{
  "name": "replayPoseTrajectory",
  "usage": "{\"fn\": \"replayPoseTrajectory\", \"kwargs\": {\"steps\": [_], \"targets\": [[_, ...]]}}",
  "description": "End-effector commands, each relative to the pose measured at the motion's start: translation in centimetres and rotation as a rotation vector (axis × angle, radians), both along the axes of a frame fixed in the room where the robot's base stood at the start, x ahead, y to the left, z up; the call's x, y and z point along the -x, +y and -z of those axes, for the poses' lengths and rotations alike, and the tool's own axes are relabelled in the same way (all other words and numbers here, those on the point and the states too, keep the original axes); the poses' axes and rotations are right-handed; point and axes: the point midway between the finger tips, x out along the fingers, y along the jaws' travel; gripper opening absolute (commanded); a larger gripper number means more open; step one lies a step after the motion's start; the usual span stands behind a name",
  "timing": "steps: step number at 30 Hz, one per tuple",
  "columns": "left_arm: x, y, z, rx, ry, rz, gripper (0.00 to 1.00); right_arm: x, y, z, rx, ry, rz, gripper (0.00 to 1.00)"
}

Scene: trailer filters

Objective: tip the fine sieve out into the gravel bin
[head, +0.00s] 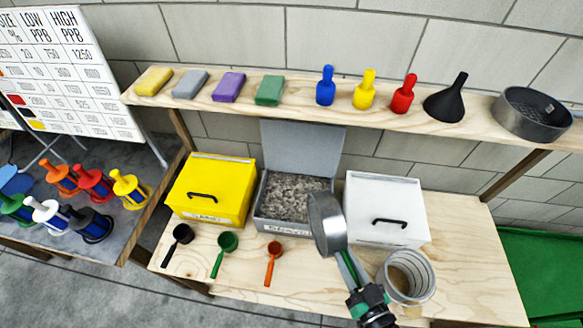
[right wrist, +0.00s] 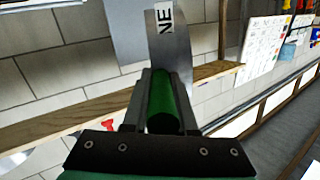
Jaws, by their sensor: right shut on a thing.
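My right gripper (head: 352,278) is shut on the green handle of the fine sieve (head: 328,222). The sieve is a grey metal ring, tilted steeply onto its side, at the front right corner of the gravel bin in the picture. In the right wrist view the green handle (right wrist: 165,105) lies between the fingers, and part of a label reading "NE" shows on the sieve's ring (right wrist: 150,30). The gravel bin (head: 262,231) is a grey box with its lid raised and grey gravel inside. I cannot tell whether anything is left in the sieve. My left gripper is not in view.
A closed yellow box (head: 212,190) and a closed white box (head: 385,208) flank the bin. A clear ribbed jar (head: 408,277) stands close right of my gripper. Black, green and orange scoops (head: 274,262) lie in front. A shelf (head: 300,100) with blocks, bottles, funnel and pan runs behind.

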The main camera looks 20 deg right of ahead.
Motion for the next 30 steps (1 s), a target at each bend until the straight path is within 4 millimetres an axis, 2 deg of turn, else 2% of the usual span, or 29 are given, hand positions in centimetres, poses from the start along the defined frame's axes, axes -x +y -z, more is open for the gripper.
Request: {"fn": "replayPoseTrajectory", "kwargs": {"steps": [5,12,16,19,30], "targets": [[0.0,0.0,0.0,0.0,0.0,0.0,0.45,-0.1,0.2,-1.3,0.413,0.041,-0.004,0.0],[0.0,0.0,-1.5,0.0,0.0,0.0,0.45,-0.1,0.3,-3.3,1.178,0.128,-0.005,0.0],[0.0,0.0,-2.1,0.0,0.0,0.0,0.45,0.0,0.1,-3.9,1.512,0.168,-0.003,0.0],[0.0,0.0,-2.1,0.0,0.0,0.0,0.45,0.0,0.0,-3.8,1.593,0.18,-0.001,0.0],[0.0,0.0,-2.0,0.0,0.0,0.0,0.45,0.0,0.0,-3.8,1.588,0.179,0.0,0.0]]}}
